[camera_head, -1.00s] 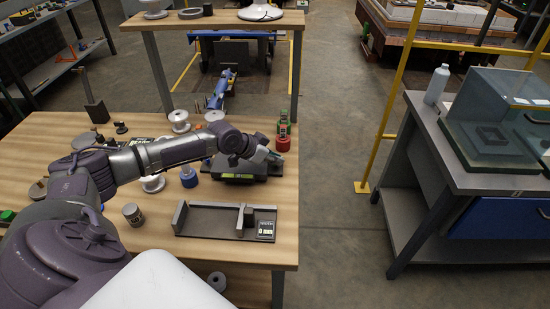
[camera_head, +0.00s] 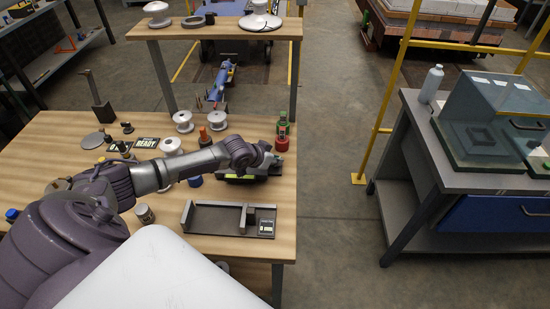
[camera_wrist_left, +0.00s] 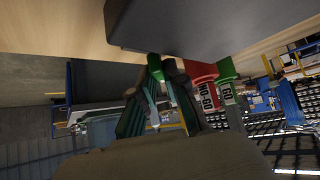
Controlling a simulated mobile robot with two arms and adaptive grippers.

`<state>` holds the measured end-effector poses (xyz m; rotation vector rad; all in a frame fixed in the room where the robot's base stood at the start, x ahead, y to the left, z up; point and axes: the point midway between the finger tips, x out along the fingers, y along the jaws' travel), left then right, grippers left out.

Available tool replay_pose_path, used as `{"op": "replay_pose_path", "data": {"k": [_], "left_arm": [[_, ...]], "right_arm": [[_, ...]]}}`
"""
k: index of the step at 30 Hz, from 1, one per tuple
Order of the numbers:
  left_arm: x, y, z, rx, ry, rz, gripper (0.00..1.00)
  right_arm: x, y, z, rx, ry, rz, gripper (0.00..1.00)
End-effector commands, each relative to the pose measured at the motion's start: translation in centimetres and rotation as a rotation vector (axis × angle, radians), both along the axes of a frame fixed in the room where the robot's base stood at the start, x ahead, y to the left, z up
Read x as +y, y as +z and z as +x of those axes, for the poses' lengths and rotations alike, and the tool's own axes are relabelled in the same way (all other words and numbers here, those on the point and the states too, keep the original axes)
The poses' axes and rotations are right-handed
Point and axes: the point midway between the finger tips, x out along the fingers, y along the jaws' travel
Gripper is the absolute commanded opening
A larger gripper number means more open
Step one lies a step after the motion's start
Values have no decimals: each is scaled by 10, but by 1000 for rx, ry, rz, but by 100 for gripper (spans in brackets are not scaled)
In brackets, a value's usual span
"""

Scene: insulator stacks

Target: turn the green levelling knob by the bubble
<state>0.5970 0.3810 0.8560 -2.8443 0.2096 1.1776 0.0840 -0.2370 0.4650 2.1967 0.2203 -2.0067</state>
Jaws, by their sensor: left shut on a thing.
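My left gripper (camera_head: 276,164) is at the right end of a dark, low levelling block (camera_head: 262,180) on the wooden table. In the left wrist view, the green knob (camera_wrist_left: 155,66) shows between the fingertips, under the grey underside of the block, and my left gripper is shut on it. Only part of the knob shows. In the head view the gripper hides the knob. A yellow-green strip, probably the bubble (camera_head: 232,177), shows on the block's front; its reading is too small to tell. My right gripper is not in view.
Red NO-GO (camera_wrist_left: 205,88) and green GO (camera_wrist_left: 226,88) gauges stand close beside the fingers. A grey channel-shaped fixture (camera_head: 215,228) lies in front. White insulator spools (camera_head: 183,121) stand behind. The floor right of the table is clear.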

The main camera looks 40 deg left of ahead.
Motion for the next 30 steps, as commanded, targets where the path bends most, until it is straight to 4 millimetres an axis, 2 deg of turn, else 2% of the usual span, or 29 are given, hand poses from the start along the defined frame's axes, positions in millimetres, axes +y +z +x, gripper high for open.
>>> {"op": "replay_pose_path", "data": {"k": [1, 3, 12, 16, 30], "left_arm": [[0, 0, 0, 0, -1, -1, 14], [0, 0, 0, 0, -1, 0, 23], [0, 0, -1, 1, -1, 0, 23], [2, 7, -8, 3, -1, 1, 23], [12, 70, -72, 3, -2, 5, 23]], "right_arm": [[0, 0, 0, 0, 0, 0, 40], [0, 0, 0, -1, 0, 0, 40], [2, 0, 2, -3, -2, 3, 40], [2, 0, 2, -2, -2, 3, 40], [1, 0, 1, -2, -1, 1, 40]]}}
